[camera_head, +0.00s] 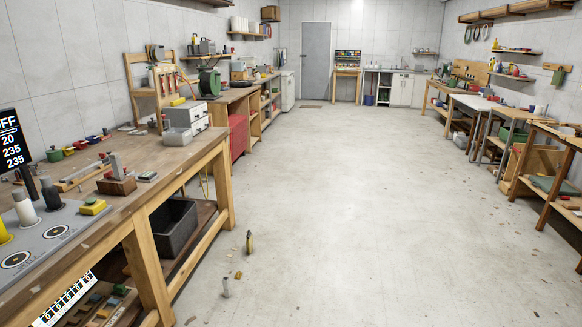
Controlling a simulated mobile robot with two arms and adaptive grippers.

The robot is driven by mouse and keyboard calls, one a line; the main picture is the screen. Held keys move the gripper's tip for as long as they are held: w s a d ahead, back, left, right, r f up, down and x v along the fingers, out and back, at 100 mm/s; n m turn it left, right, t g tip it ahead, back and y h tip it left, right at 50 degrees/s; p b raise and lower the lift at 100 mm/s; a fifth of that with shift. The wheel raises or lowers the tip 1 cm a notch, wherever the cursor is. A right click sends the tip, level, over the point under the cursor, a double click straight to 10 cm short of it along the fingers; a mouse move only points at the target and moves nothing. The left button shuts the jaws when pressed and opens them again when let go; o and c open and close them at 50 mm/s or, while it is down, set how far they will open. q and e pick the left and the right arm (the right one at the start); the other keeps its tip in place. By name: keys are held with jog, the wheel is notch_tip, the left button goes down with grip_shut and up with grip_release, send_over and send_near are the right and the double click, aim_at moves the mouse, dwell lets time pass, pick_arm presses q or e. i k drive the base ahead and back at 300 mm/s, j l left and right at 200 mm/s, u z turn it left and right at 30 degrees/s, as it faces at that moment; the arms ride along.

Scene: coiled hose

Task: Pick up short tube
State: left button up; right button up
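A short grey upright cylinder (226,287) stands on the floor near the front left, to the right of the wooden workbench; it may be the short tube, but it is too small to be sure. Neither of my grippers shows in the head view, and nothing is seen being held.
A wooden workbench (152,225) fills the left, with a black bin (173,228) on its lower shelf. Small scraps lie around. More benches (545,185) line the right. The middle floor (350,190) is largely clear.

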aim_at(226, 283)
jog(key=i+l+u, duration=0.1)
jog(key=i+u, duration=0.15)
jog(key=i, duration=0.25)
jog(key=i+l+u, duration=0.25)
jog(key=i, duration=0.3)
jog(key=i+l+u, duration=0.25)
jog(key=i, duration=0.25)
jog(key=i+l+u, duration=0.25)
jog(key=i, duration=0.2)
